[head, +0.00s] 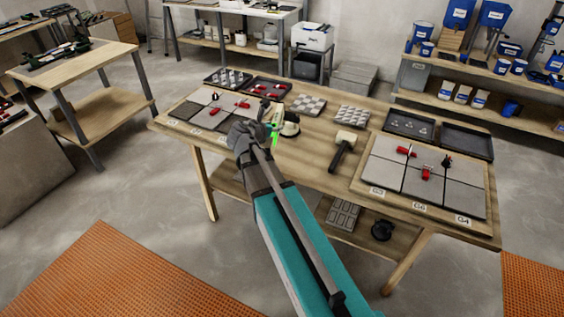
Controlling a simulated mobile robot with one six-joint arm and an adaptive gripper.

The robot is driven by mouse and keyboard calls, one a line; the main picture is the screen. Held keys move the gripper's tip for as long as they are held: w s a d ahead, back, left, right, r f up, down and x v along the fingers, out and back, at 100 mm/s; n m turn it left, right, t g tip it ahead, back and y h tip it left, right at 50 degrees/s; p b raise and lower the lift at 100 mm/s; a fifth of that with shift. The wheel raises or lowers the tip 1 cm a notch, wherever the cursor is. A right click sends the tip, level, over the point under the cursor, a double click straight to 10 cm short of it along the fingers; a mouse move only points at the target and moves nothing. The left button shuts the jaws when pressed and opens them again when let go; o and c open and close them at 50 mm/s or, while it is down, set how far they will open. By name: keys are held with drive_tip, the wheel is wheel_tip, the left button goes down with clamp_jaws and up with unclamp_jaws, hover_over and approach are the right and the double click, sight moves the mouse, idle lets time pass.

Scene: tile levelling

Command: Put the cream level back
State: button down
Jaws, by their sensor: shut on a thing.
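My gripper (267,131) is over the left half of the workbench, near its front edge. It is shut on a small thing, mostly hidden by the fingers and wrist. Bright green bits (274,139) show at the fingertips; I cannot tell whether they belong to the held thing. A round cream-topped thing with a dark lower part (290,125) is just right of the fingers. I cannot make out the cream level clearly. The workbench (308,165) has a bare wooden top around the gripper.
Left tile panel (189,108) and right tile panel (385,181) carry red and black pieces. A mallet (343,150) lies between them. Dark trays (465,141) and small tile sheets (352,115) line the back. Bare wood lies right of the gripper.

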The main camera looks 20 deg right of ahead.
drive_tip(key=shift+w+a+f+b, duration=0.15)
drive_tip(key=shift+a+f+b, duration=0.1)
drive_tip(key=shift+f+b, duration=0.15)
drive_tip(key=w+a+f+m+g+h+b, duration=0.1)
drive_tip(key=a+f+m+g+b, duration=0.2)
drive_tip(key=a+f+b, duration=0.2)
drive_tip(key=shift+a+f+m+h+b, duration=0.3)
drive_tip(key=shift+a+f, duration=0.05)
drive_tip(key=shift+a, duration=0.9)
drive_tip(key=shift+a+f+b+x, duration=0.2)
drive_tip(key=shift+f+b+x, duration=0.3)
drive_tip(key=shift+b+x, duration=1.55)
drive_tip(key=shift+a+f+b+x, duration=0.25)
drive_tip(key=shift+f+b+x, duration=0.5)
drive_tip(key=shift+x, duration=2.45)
drive_tip(key=shift+a+f+b+x, duration=0.25)
drive_tip(key=shift+b+x, duration=1.45)
drive_tip(key=shift+x, duration=0.9)
